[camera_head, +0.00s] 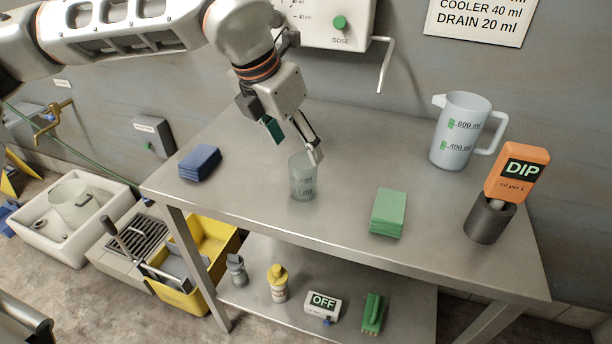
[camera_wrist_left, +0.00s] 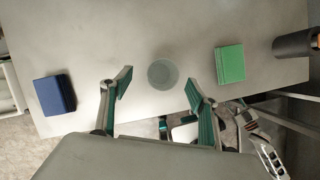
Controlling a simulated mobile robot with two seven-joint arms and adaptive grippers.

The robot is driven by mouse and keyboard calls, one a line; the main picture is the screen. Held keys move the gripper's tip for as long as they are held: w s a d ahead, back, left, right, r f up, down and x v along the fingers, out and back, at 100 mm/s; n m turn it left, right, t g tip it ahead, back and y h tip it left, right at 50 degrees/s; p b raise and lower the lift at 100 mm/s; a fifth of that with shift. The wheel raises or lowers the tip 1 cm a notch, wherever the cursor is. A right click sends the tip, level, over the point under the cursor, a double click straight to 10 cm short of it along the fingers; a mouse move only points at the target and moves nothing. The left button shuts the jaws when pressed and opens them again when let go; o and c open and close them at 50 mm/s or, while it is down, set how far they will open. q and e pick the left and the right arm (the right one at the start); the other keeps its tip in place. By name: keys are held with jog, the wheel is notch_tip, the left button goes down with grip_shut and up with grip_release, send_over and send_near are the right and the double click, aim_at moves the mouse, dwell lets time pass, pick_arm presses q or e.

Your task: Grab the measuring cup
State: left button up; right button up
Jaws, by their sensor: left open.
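A small clear measuring cup (camera_head: 302,183) with faint markings stands upright on the steel table, near its front edge. My left gripper (camera_head: 294,143) is open just above and behind it, fingers pointing down. One fingertip overlaps the cup's rim in the head view; I cannot tell if it touches. In the left wrist view, the cup (camera_wrist_left: 163,74) shows as a round shape between the open fingers (camera_wrist_left: 158,80), slightly beyond their tips. A larger jug (camera_head: 460,132) marked 400 and 800 ml stands at the back right.
On the steel table (camera_head: 335,215) lie a blue sponge stack (camera_head: 199,162) left of the cup and a green one (camera_head: 387,212) right. A dispenser (camera_head: 335,22) hangs on the wall behind.

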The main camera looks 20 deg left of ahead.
aim_at(303, 165)
pick_arm(q)
jog(key=x, duration=0.6)
jog(key=shift+s+d+f+b, duration=0.2)
jog(key=shift+s+f+b, duration=0.05)
jog(key=shift+s+b, duration=0.1)
jog(key=c, duration=1.1)
